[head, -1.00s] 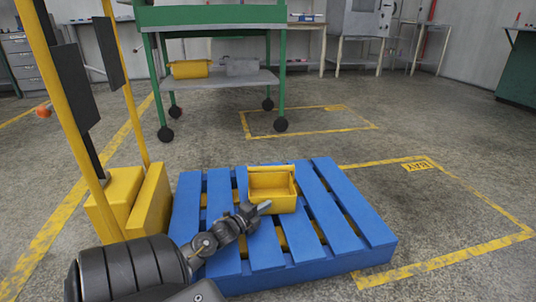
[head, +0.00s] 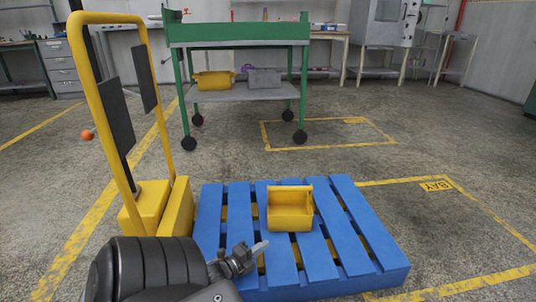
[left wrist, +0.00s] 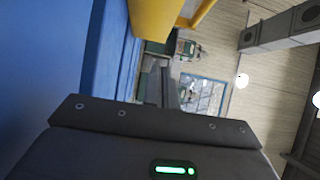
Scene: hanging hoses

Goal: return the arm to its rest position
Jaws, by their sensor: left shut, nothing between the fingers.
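My left arm comes in from the bottom left of the head view. Its gripper (head: 260,247) is shut and empty, low over the blue pallet (head: 234,200). It is in front of a yellow tote (head: 290,214) that sits on the pallet, apart from it in the picture. In the left wrist view the dark fingers (left wrist: 168,90) are together with nothing between them. The blue pallet (left wrist: 50,60) fills the left side there, and part of the yellow tote (left wrist: 155,18) shows at the top. My right gripper is not in view.
A yellow upright frame (head: 110,110) with dark panels stands left of the pallet. A green wheeled cart (head: 240,33) stands behind, with a yellow bin (head: 213,81) and a grey bin (head: 264,78) on its shelf. The floor right of the cart is clear.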

